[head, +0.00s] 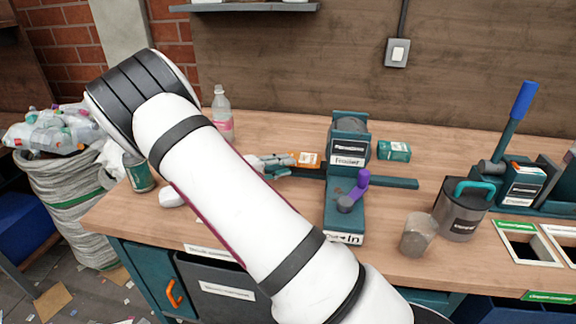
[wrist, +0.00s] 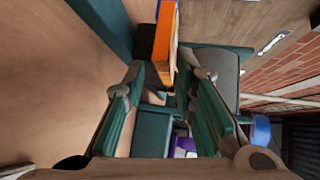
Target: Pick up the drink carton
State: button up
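An orange and white carton (head: 309,158), which I take for the drink carton, is on the workbench just left of the teal machine. My gripper (head: 287,166) is close beside it on the left, with its fingers pointing toward it. In the wrist view the orange carton (wrist: 164,42) is ahead of the gap between my fingertips (wrist: 162,76). The teal fingers stand apart, with nothing clearly held between them. My arm crosses the middle of the head view and hides part of the bench.
The teal machine (head: 346,213) with a purple handle stands right of the carton. A bottle (head: 222,115), a green can (head: 139,173), a clear cup (head: 418,234) and a grey lidded canister (head: 462,212) also stand on the bench (head: 290,130).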

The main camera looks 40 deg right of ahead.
jog(key=shift+d, duration=0.15)
jog(key=shift+c, duration=0.2)
grip_shut()
notch_tip(320, 180, up, 3)
jog(key=shift+s+f+p, duration=0.1)
jog(key=shift+f+p, duration=0.1)
jog(key=shift+p, duration=0.7)
jog(key=shift+f, duration=0.1)
jog(key=shift+a, duration=0.3)
jog(key=a+r+p, duration=0.2)
jog(key=a+r, duration=0.3)
jog(key=a, duration=0.8)
jog(key=shift+a, duration=0.25)
